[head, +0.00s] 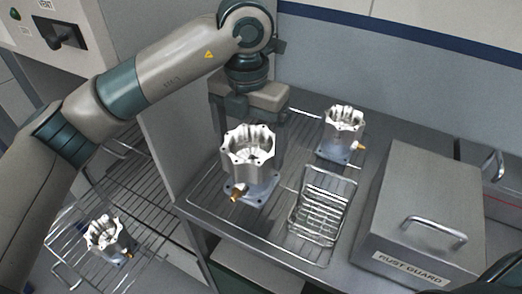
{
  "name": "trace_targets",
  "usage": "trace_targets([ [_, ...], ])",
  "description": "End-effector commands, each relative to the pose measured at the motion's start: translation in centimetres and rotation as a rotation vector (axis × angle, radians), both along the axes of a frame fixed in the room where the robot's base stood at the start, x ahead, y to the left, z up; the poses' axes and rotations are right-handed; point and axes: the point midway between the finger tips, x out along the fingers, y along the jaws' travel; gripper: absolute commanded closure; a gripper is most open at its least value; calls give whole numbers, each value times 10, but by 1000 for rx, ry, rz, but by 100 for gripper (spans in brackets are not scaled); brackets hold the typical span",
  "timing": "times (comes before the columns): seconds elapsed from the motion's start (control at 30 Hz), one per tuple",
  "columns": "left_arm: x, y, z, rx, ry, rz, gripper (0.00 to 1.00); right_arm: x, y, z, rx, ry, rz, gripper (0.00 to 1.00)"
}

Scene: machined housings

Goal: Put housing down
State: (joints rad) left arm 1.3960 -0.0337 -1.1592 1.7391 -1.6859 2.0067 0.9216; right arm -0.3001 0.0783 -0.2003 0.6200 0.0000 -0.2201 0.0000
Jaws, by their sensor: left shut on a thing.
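My left gripper (250,126) comes down from above and is shut on a silver machined housing (248,165). The housing is upright, with a scalloped open top, a blue-grey square base and a brass fitting at its lower left. It is over the left part of the wire rack (205,205) on the bench. I cannot tell whether its base touches the rack. A second housing (343,128) stands upright at the back right of the same rack, with its brass fitting to the right. A third housing (105,236) stands on a lower wire rack at left. My right gripper is not in view.
A small wire basket (318,207) sits on the rack, right of the held housing. A grey lidded box marked RUST GUARD (420,215) stands at the right. A wall is behind the bench. The rack's front left part is bare.

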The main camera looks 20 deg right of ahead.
Motion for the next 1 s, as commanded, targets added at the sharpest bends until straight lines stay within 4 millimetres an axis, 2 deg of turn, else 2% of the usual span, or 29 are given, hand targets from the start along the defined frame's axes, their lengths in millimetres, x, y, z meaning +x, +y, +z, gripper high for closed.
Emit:
trace_targets([
  [0.17, 21, 0, -9, -1, 2, 4, 74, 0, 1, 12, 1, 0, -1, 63],
  [0.63, 95, -1, -52, -1, 1, 3, 74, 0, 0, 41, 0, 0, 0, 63],
  [0.8, 107, -1, -61, -1, -2, 0, 74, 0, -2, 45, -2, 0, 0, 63],
  [1.0, 109, -1, -64, -1, -2, -1, 74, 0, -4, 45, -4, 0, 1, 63],
])
